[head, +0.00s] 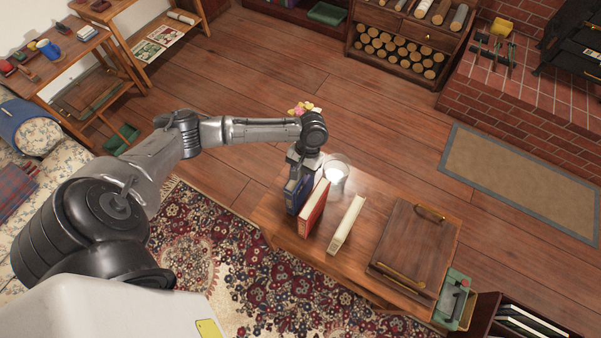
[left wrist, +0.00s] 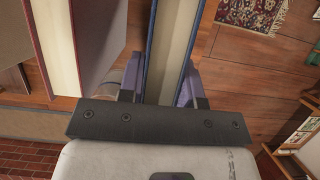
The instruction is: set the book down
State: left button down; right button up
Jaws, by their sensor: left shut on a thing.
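The blue book (head: 296,194) is upright at the left end of the wooden coffee table (head: 375,215). My left gripper (head: 302,168) points down over it and is shut on its top edge. In the left wrist view the blue book (left wrist: 176,45) runs between the two purple-blue fingers of the gripper (left wrist: 160,90). I cannot tell whether the book's lower edge touches the table. A red book (head: 313,208) stands just to its right, and it also shows in the left wrist view (left wrist: 72,45) with a gap between. My right gripper is not in view.
A cream book (head: 346,225) stands right of the red one. A clear glass vessel (head: 338,172) is close behind the gripper. A wooden tray (head: 412,243) with brass handles covers the table's right part. A patterned rug (head: 215,265) lies in front.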

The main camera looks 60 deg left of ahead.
pick_arm(q)
jog(key=c, duration=0.8)
grip_release()
jog(key=shift+f, duration=0.1)
jog(key=p+v, duration=0.1)
jog(key=v, duration=0.9)
jog(key=shift+a+r, duration=0.1)
jog(key=shift+r, duration=0.25)
jog(key=shift+o, duration=0.4)
jog(key=shift+p+v, duration=0.35)
jog(key=shift+v, duration=0.5)
